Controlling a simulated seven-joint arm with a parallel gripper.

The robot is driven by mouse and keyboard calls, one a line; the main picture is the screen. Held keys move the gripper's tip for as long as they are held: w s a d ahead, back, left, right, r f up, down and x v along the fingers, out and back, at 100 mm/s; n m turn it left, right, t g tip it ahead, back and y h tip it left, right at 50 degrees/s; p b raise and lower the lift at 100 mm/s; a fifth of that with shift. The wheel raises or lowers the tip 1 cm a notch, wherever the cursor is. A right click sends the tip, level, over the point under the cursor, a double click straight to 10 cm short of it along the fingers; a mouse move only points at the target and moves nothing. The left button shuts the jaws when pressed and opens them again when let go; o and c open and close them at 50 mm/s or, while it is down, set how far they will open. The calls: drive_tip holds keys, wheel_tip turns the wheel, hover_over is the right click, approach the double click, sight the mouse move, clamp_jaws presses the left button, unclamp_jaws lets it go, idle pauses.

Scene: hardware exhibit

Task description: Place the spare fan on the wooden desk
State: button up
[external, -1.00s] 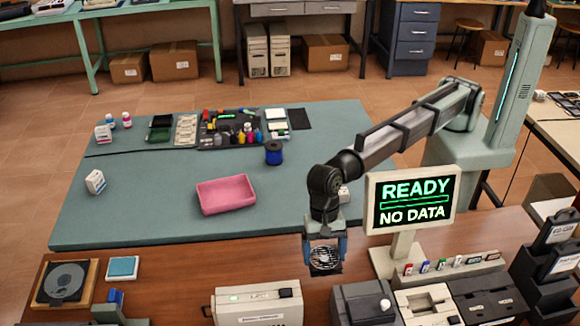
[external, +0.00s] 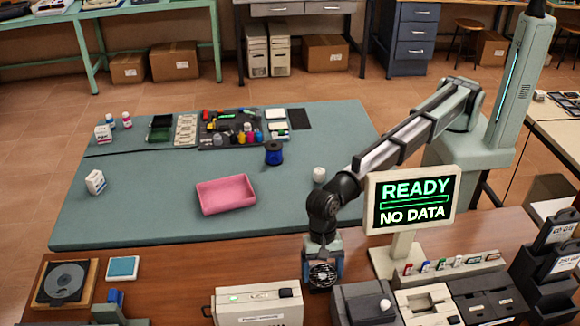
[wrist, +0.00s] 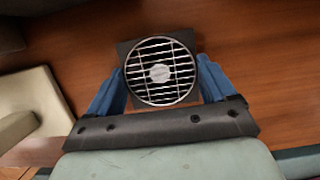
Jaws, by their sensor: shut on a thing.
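The spare fan (external: 323,275) is a dark square unit with a round metal grille. My gripper (external: 322,268) is shut on it over the wooden desk (external: 200,262), between the beige device and the display stand. In the wrist view the fan (wrist: 161,72) sits between the blue fingers of my gripper (wrist: 160,82), grille facing the camera, with the brown wood (wrist: 255,50) behind it. I cannot tell whether the fan touches the desk surface.
A beige device (external: 258,303) stands just left of the fan, and a dark box with a white knob (external: 364,302) to its right. The READY display (external: 412,200) stands close on the right. Bare wood lies left of the gripper. A pink tray (external: 225,194) is on the green table.

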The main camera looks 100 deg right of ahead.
sight(320, 265)
drive_tip(key=o, duration=1)
drive_tip(key=v, duration=1.2)
drive_tip(key=shift+r, duration=0.1)
